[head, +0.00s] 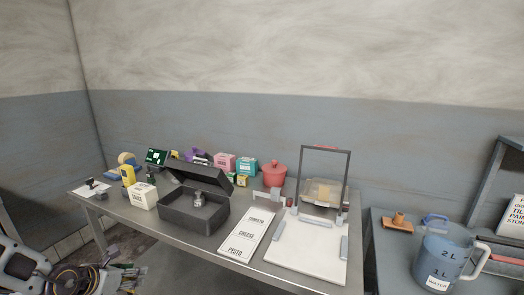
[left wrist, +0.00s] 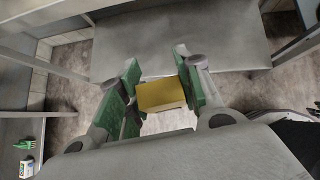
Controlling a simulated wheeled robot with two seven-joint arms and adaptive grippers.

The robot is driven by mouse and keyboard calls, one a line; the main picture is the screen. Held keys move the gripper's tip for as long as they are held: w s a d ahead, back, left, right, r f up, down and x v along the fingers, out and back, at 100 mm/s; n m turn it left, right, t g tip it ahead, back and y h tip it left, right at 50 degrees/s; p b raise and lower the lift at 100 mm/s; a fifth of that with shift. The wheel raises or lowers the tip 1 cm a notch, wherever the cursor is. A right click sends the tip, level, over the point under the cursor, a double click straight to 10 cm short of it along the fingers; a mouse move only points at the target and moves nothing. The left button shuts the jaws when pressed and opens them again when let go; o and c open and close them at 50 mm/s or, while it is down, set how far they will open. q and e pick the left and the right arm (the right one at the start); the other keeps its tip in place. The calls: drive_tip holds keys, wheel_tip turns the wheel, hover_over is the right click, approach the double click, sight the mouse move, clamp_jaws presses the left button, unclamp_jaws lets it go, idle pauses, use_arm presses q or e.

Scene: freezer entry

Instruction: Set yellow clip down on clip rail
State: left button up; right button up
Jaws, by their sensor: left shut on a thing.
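The yellow clip (left wrist: 161,96) shows in the left wrist view as a yellow block between the green-padded fingers of my left gripper (left wrist: 159,82). The gripper is shut on it, with a finger on each side. In the head view my left gripper (head: 118,275) is low at the left, in front of and below the table's front edge. The clip is too small or hidden to make out there. I cannot pick out the clip rail for certain in either view. My right gripper is not in view.
The metal table (head: 137,213) holds an open black box (head: 192,218), a white box (head: 143,196), a menu sheet (head: 247,235), a white board (head: 305,250) and a red pot (head: 273,174). A water jug (head: 440,258) stands on the right-hand surface. Walls close the back.

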use_arm(q)
drive_tip(key=shift+d+f+n+y, duration=0.9)
drive_tip(key=shift+d+f+n, duration=0.3)
drive_tip(key=shift+d+f, duration=5.65)
drive_tip(key=w+a+r+n+y, duration=0.15)
drive_tip(key=a+r, duration=0.25)
drive_tip(key=a, duration=0.6)
drive_tip(key=a+r+n+y, duration=0.15)
drive_tip(key=a+r, duration=0.25)
drive_tip(key=a, duration=0.6)
drive_tip(key=s+a+f+n, duration=0.1)
drive_tip(key=s+a+f, duration=0.1)
drive_tip(key=s+a, duration=0.2)
drive_tip(key=shift+a+f, duration=0.2)
drive_tip(key=shift+a, duration=0.55)
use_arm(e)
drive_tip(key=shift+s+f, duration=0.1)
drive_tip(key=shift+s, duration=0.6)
